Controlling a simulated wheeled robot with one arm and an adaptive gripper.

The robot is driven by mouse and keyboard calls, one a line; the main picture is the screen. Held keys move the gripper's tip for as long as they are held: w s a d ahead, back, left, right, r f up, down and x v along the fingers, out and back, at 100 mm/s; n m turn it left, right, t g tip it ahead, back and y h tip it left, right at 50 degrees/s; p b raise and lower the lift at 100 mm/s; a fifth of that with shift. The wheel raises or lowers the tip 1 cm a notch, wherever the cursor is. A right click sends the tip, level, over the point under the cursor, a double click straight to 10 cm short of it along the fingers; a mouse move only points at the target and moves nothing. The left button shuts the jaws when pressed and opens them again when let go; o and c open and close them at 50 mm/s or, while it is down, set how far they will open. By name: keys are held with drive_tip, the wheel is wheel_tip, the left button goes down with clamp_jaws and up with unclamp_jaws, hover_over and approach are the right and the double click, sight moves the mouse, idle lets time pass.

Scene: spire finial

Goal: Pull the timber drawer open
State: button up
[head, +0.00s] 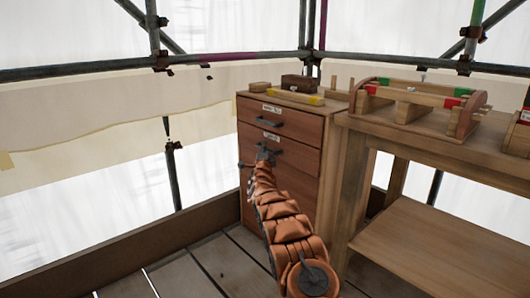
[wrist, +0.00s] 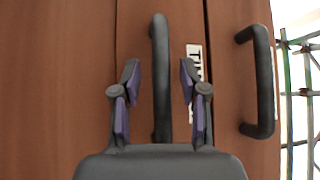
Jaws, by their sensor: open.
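The timber drawer (head: 300,156) is the second drawer down in a reddish-brown cabinet, and its front looks flush with the others. It has a dark bar handle (wrist: 160,85) and a white label (wrist: 194,65) whose first letters read "TI"; my finger partly covers the label. My gripper (head: 264,154) is at this drawer's front. In the wrist view my gripper (wrist: 158,78) is open, with one finger on each side of the handle and visible gaps between fingers and bar. The head view does not show the fingers clearly.
The top drawer (head: 300,124) has its own handle (wrist: 262,82), right of my gripper in the wrist view. Wooden pieces (head: 295,97) lie on the cabinet. A workbench (head: 430,140) with a timber frame stands close at right. Scaffold poles and sheeting stand behind; plank floor (head: 195,268) is clear at left.

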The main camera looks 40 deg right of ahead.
drive_tip(key=shift+w+d+r, duration=0.1)
drive_tip(key=shift+w+d, duration=0.1)
idle(0.3)
clamp_jaws()
idle(0.5)
